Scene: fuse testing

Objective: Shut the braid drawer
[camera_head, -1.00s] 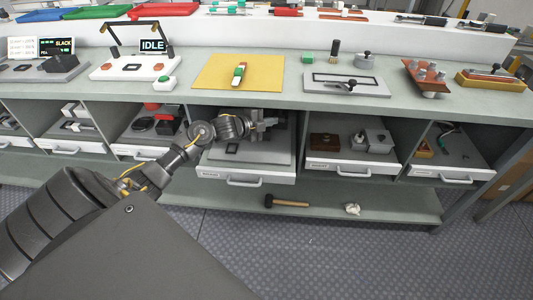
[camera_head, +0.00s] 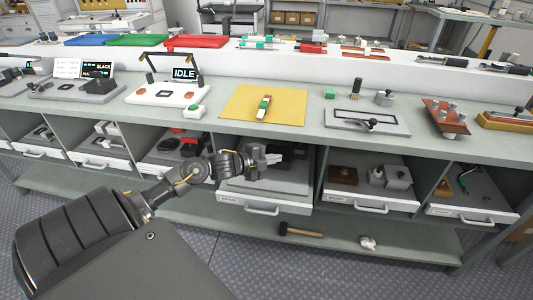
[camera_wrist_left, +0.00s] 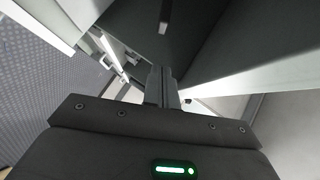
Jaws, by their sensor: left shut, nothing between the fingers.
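The braid drawer (camera_head: 292,210) is the middle drawer under the workbench. Its white front, with a small label and a bar handle (camera_head: 262,210), stands out farther than the neighbouring drawer fronts, so it is partly open. My left gripper (camera_head: 277,157) is shut and empty, above the drawer's tray and behind its front. In the left wrist view its closed fingers (camera_wrist_left: 162,88) point into the space between the shelf panels. I cannot tell whether it touches anything. The forearm hides part of the tray. My right gripper is not in view.
A neighbouring drawer (camera_head: 370,200) is on the right and another (camera_head: 160,175) on the left. Vertical panels divide the bays. The bench top (camera_head: 225,128) overhangs the drawers. A hammer (camera_head: 300,230) lies on the low shelf below.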

